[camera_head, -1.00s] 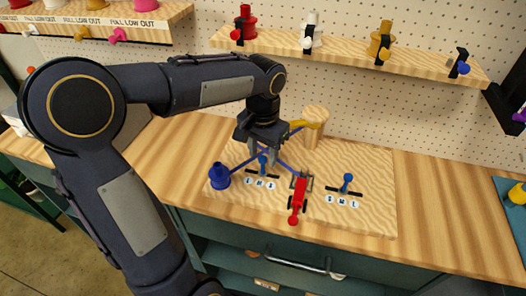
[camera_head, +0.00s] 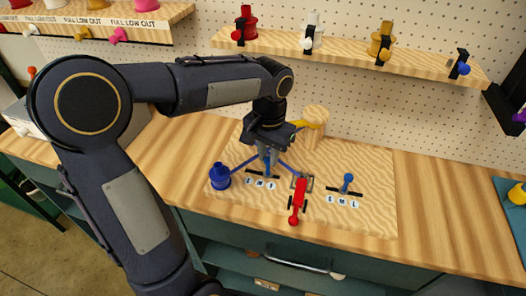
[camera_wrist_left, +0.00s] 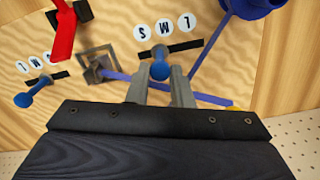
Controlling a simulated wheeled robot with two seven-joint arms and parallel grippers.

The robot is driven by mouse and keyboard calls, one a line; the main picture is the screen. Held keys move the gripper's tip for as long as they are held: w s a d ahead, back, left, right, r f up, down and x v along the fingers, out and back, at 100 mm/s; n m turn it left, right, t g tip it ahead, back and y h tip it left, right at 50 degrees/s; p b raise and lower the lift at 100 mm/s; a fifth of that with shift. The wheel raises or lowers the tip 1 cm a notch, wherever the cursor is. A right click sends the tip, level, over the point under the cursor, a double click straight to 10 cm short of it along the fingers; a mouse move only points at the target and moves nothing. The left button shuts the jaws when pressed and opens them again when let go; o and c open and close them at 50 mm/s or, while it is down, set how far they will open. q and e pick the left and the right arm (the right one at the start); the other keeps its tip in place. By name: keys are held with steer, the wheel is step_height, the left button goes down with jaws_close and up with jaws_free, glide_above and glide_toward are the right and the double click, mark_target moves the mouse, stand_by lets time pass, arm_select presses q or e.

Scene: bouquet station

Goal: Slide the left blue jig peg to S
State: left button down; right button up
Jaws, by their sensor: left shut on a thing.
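The left jig on the board carries a blue peg (camera_head: 267,166) in a black slot. Its labels in the head view run L, M, S (camera_head: 270,185) from left to right. My left gripper (camera_head: 268,160) points down over this jig and is shut on the blue peg. In the left wrist view the peg's round blue head (camera_wrist_left: 160,70) sits between the fingertips (camera_wrist_left: 160,86). The peg stands between M (camera_wrist_left: 165,27) and S (camera_wrist_left: 142,33), which lies to the left there. My right gripper is out of view.
A second blue peg (camera_head: 347,182) stands in the right jig. A red clamp-like tool (camera_head: 298,198) lies between the jigs. A blue spool (camera_head: 220,176) stands left, with blue strips crossing the board. A wooden post (camera_head: 316,124) stands behind.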

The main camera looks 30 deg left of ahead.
arm_select(q)
steer(key=shift+w+d, duration=0.25)
steer(key=shift+d, duration=0.8)
steer(key=c, duration=1.3)
jaws_free()
steer(key=shift+d, duration=0.1)
step_height(320, 180, up, 8)
steer(key=shift+f, duration=0.1)
steer(key=s+f+n+t+h, duration=0.1)
steer(key=s+f+t, duration=0.1)
steer(key=s, duration=0.4)
steer(key=s+f+n+t+h, duration=0.1)
steer(key=s+f, duration=0.1)
steer(key=s, duration=0.4)
steer(key=s+f+t+h, duration=0.1)
steer(key=s+f+t, duration=0.1)
steer(key=s, duration=0.4)
steer(key=shift+s+d+f+n+t+h, duration=0.3)
steer(key=shift+s+d+f+n+h, duration=0.05)
steer(key=shift+n+h, duration=0.05)
